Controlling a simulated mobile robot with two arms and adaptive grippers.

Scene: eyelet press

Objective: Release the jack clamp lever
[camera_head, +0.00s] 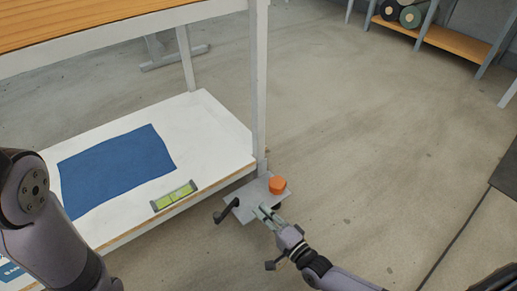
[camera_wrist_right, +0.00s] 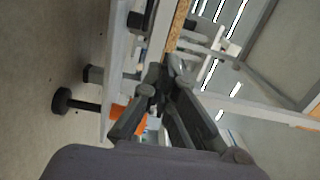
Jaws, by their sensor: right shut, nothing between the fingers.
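The jack clamp shows in the head view as a flat grey plate (camera_head: 242,212) at the foot of the white table leg. An orange round cap (camera_head: 277,184) stands on its right side and a black lever (camera_head: 227,210) sticks out at its left. My right gripper (camera_head: 262,213) is over the plate's front part, between cap and lever, shut and empty. In the right wrist view, its fingers (camera_wrist_right: 170,75) are together, with a black-knobbed rod (camera_wrist_right: 76,104) and an orange part (camera_wrist_right: 130,120) to their left. Whether the fingers touch the clamp cannot be told. My left gripper is out of view.
The white lower shelf (camera_head: 215,125) holds a blue cloth (camera_head: 115,165) and a green spirit level (camera_head: 175,195) near its front edge. The white table leg (camera_head: 259,90) rises behind the clamp. The floor to the right is open. A rack with rolls (camera_head: 410,17) stands far back.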

